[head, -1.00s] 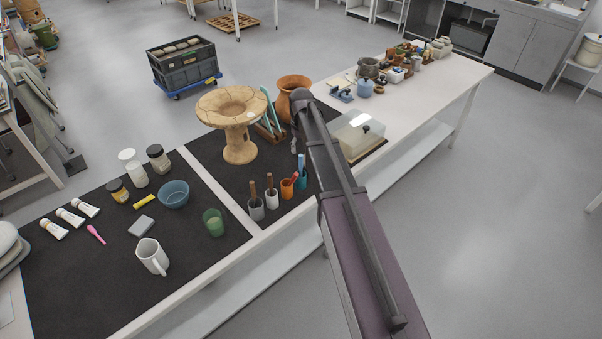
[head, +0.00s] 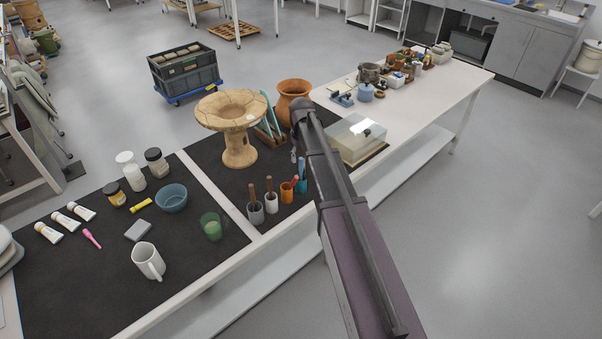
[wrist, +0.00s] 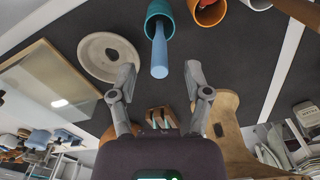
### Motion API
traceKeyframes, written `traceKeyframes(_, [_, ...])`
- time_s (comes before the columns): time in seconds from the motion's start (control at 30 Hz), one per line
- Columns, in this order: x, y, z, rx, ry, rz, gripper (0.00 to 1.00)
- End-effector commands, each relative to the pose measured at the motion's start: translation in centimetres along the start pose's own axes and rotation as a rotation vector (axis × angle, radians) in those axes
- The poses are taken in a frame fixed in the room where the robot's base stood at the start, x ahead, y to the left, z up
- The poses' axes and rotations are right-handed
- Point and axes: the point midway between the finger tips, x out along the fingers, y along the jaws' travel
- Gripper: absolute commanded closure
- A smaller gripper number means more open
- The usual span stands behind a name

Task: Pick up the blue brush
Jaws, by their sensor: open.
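The blue brush (wrist: 159,54) stands handle-out in a teal cup (wrist: 160,16) in the wrist view; its bristle end is hidden in the cup. In the head view the blue brush (head: 302,165) and teal cup (head: 301,185) are beside my arm, partly overlapped by it. My gripper (wrist: 160,82) is open and empty. In the wrist view its two fingers lie to either side below the handle's end, with the handle pointing toward the gap. In the head view my gripper (head: 294,154) shows only as a small grey part, mostly hidden behind the arm.
An orange cup (head: 287,192) and a white cup (head: 271,203) stand close beside the teal cup. A wooden pedestal bowl (head: 239,150), a terracotta jar (head: 293,92) and a clear-lidded case (head: 356,142) are nearby. A pale oval dish (wrist: 88,58) lies near the teal cup.

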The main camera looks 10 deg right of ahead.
Motion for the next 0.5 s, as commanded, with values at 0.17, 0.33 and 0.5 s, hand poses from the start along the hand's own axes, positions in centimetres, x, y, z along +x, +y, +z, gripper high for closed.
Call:
traceKeyframes(0.17, [1.4, 0.0, -0.1, 0.000, 0.000, 0.000, 0.37])
traceKeyframes(0.33, [2.7, 0.1, -0.3, 0.000, 0.000, 0.000, 0.37])
traceKeyframes(0.5, [4.0, 0.1, -0.3, 0.000, 0.000, 0.000, 0.37])
